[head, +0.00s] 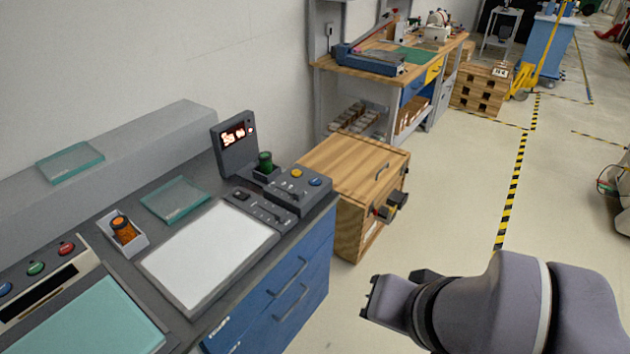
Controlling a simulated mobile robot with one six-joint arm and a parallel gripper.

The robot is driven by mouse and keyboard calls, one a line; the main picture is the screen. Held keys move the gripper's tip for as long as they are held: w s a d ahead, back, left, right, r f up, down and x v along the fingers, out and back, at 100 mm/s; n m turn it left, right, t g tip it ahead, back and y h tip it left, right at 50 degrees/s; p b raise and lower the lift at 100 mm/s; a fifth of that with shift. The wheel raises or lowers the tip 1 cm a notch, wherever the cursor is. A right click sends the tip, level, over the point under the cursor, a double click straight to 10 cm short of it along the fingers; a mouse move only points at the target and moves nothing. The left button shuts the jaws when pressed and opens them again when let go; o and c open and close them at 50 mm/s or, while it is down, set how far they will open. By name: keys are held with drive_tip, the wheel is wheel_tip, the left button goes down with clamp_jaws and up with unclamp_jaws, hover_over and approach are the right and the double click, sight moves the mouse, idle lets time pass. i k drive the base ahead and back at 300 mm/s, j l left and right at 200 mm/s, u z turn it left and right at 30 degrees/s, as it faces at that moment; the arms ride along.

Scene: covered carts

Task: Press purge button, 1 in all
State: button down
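No readable label tells which button is the purge button. A grey control unit (273,214) on the blue cart has a yellow button (297,173) and a blue button (315,182) at its back right, beside a lever handle. A second panel at the far left has a red button (67,248), a green button (36,268) and a blue button (6,288). My gripper (371,297) is over the floor right of the blue cart, apart from every button. Its finger opening cannot be made out.
A display (236,141) with red digits stands behind a green cylinder (265,162). A wooden cabinet (352,160) stands behind. Open floor lies to the right.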

sight(314, 181)
drive_tip(key=i+j, duration=0.2)
drive_tip(key=i, duration=0.2)
drive_tip(key=i+j, duration=0.2)
drive_tip(key=i, duration=0.2)
drive_tip(key=i+j, duration=0.2)
drive_tip(key=i, duration=0.25)
drive_tip(key=z, duration=0.05)
